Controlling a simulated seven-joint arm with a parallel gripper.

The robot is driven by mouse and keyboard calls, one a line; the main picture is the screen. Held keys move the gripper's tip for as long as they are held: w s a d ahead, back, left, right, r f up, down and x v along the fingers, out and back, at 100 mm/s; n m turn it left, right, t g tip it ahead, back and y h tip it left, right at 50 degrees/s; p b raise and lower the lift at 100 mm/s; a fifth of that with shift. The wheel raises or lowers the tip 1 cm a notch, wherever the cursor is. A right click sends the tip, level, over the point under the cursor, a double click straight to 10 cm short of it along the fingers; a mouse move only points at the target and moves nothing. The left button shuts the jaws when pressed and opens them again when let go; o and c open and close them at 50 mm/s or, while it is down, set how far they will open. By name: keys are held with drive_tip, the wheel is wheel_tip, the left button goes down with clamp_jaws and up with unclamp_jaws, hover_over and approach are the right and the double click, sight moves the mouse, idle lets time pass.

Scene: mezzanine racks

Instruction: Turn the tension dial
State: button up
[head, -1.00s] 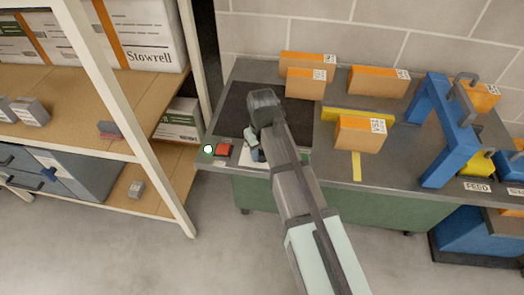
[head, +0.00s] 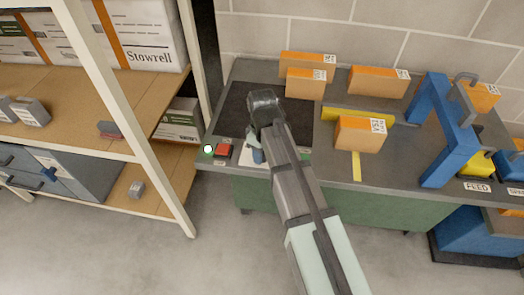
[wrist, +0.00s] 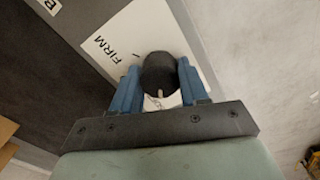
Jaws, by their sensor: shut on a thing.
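The tension dial (wrist: 158,72) is a round black knob with a small pale pointer mark on its near side, seen in the wrist view. It sits on a white plate (wrist: 117,40) printed "FIRM". My gripper (wrist: 160,84) has its blue fingers on the left and right sides of the dial, shut on it. In the head view my gripper (head: 257,151) is over the white plate near the bench's front edge. My arm hides the dial there.
A red button (head: 223,150) and a green-white lamp (head: 208,149) are left of the plate on the grey bench (head: 335,177). Orange-topped boxes (head: 360,134) stand behind and to the right. A blue frame (head: 450,130) stands at right. A shelf post (head: 130,120) rises at left.

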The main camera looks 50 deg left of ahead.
idle(0.3)
drive_tip(key=o, duration=1.1)
drive_tip(key=shift+r, duration=0.1)
wheel_tip(320, 180, up, 14)
drive_tip(key=shift+f, duration=0.2)
idle(0.4)
